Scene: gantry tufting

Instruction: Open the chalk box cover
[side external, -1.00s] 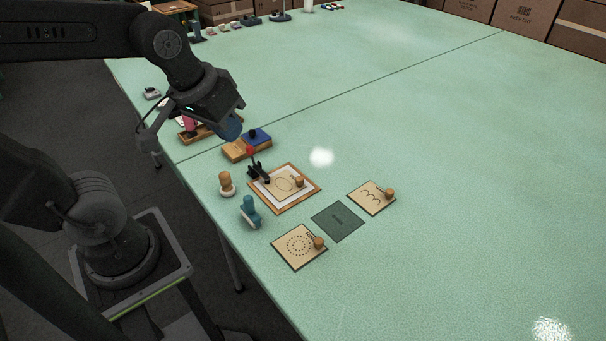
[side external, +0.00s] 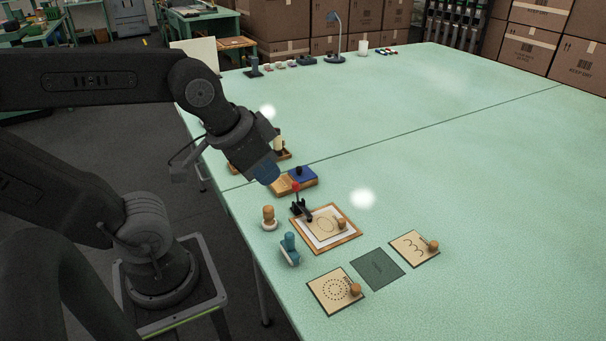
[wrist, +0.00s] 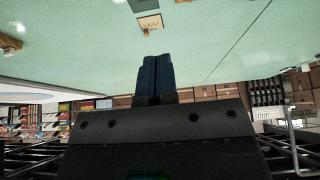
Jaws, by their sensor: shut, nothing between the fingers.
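A low wooden box (side external: 283,187) with a blue part (side external: 305,174) and a dark knob lies on the green table; I take it for the chalk box. I cannot tell which part is its cover or whether it stands open. My gripper (side external: 268,178) has blue fingers, shut and empty, and hangs close to the box's left side in the side view. I cannot tell whether they touch it. In the wrist view the shut fingers (wrist: 154,66) point over the table, and the box is not clearly seen there.
A wooden stamp (side external: 268,216) and a teal stamp (side external: 289,248) stand left. A tray (side external: 240,167) is partly behind my gripper. The table's right side is clear.

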